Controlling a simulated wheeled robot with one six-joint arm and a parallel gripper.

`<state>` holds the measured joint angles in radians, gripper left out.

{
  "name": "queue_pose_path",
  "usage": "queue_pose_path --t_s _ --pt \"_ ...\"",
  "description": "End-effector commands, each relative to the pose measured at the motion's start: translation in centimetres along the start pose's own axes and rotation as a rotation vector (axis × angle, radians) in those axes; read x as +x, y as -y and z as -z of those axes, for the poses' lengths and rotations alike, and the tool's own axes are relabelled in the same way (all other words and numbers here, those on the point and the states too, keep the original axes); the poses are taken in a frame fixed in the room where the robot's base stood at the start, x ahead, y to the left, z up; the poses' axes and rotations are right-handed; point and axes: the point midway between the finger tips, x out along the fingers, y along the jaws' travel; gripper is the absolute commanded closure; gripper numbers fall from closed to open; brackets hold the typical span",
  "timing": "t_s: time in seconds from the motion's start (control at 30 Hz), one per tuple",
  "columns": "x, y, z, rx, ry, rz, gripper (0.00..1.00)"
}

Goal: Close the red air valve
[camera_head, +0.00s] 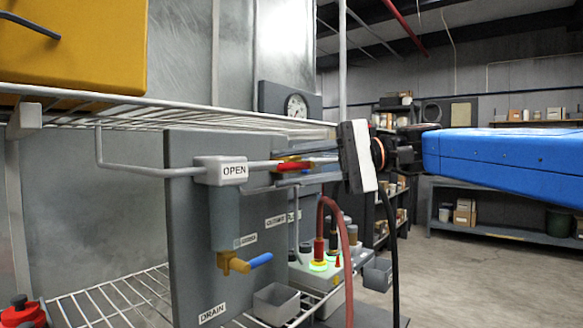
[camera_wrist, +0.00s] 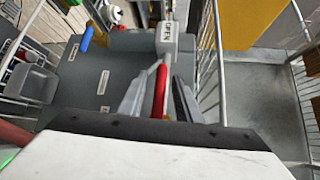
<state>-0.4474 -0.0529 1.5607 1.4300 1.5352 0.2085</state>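The red air valve handle (camera_head: 294,166) lies roughly level, in line with the pipe, to the right of a grey block with an OPEN label (camera_head: 233,171). My gripper (camera_head: 288,168) reaches in from the right, with its fingers on either side of the handle. In the wrist view the red handle (camera_wrist: 160,93) shows between the two spread fingers of my gripper (camera_wrist: 161,80). A gap shows on both sides of it, so the gripper is open and not clamped on it. The valve body is partly hidden by the fingers.
A wire shelf (camera_head: 150,117) runs just above the valve. Below hang a filter bowl (camera_head: 226,218) and a blue-handled drain valve (camera_head: 250,262). A red hose (camera_head: 340,225) and a grey box with lit buttons (camera_head: 318,268) stand nearby. Open floor (camera_head: 480,270) lies to the right.

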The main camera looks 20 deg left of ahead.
Motion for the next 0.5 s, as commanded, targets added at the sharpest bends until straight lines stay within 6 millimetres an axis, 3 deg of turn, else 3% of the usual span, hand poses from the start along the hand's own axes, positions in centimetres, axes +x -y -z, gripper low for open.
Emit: queue_pose_path --t_s 0.2,0.33,0.5 --pt "-0.01 0.0 0.0 0.0 0.0 0.0 0.71" --pt "-0.02 0.0 0.0 0.0 0.0 0.0 1.0" --pt "-0.03 -0.01 0.0 0.0 0.0 -0.001 1.0"
